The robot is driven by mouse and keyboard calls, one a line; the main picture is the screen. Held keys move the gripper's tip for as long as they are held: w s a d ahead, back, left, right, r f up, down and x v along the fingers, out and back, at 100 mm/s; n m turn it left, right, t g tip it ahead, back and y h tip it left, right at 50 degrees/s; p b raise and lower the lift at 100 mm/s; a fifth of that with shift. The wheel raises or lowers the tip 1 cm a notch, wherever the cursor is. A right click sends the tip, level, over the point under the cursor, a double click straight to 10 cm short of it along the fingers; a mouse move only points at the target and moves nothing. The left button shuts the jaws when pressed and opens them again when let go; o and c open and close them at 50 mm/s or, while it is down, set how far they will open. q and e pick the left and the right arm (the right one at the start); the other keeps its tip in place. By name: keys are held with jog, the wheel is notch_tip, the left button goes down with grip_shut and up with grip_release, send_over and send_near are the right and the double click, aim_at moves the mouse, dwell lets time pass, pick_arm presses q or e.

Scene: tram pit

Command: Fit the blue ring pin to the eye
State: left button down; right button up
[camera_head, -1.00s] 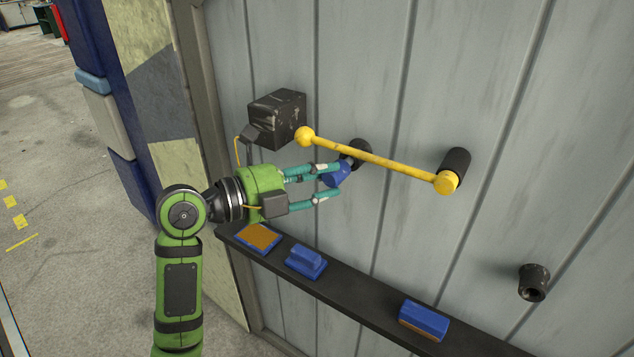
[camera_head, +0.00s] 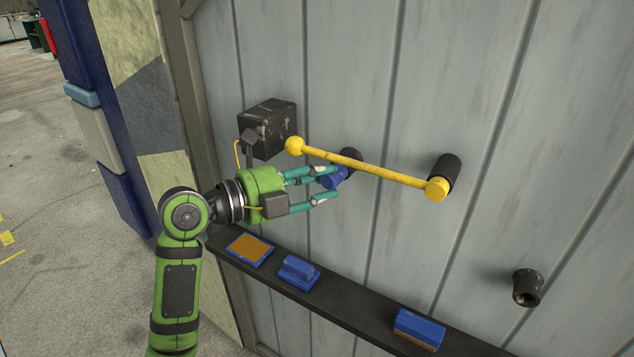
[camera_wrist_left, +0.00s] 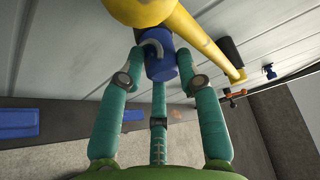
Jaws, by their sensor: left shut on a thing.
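My left gripper (camera_head: 328,184) is shut on the blue ring pin (camera_head: 333,179), just under the yellow bar. In the left wrist view the pin (camera_wrist_left: 161,66) is a blue cylinder with a grey curved ring on it, between the fingertips (camera_wrist_left: 161,58). A dark round socket (camera_head: 353,155) on the wall stands just behind the pin and is partly hidden by the yellow bar. I cannot tell whether this is the eye or whether the pin touches it. My right gripper is not in view.
The yellow bar (camera_head: 370,168) crosses close above the fingers, from a ball end to a dark wall mount (camera_head: 446,170). A black box (camera_head: 267,128) is at upper left. A shelf (camera_head: 350,308) below carries blue blocks (camera_head: 299,272). Another dark socket (camera_head: 528,287) is at right.

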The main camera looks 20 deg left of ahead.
pick_arm(q)
jog(key=c, duration=0.8)
grip_release()
jog(key=shift+w, duration=0.1)
jog(key=v, duration=1.2)
